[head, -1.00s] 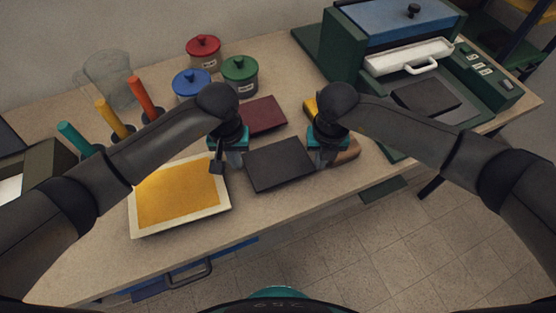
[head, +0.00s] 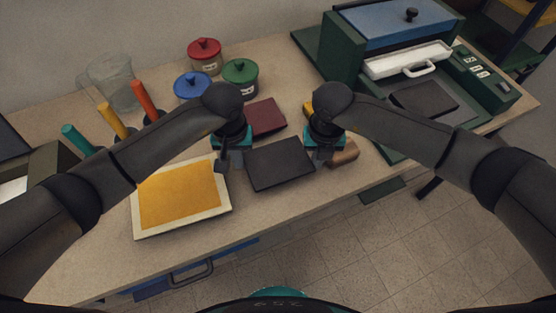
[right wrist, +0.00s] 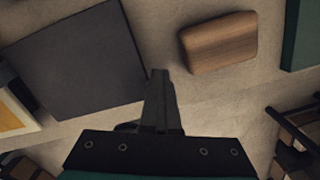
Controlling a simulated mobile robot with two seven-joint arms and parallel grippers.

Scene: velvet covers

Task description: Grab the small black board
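A flat black board (head: 280,165) lies on the table between my two grippers. It also fills the left of the right wrist view (right wrist: 80,58). My left gripper (head: 228,162) points down just beyond the board's left edge; whether its fingers are together is not clear. My right gripper (head: 318,157) points down at the board's right edge. In the right wrist view its fingers (right wrist: 160,75) look closed together, with the tip beside the board's edge and nothing seen between them. Whether either gripper touches the board is not clear.
A wooden block (head: 345,152) lies right of my right gripper. A maroon board (head: 265,117) is behind, a yellow framed panel (head: 134,218) at left. Lidded pots (head: 241,88) and upright handles (head: 145,97) stand behind. Another dark plate (head: 425,98) rests on the green machine (head: 345,50).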

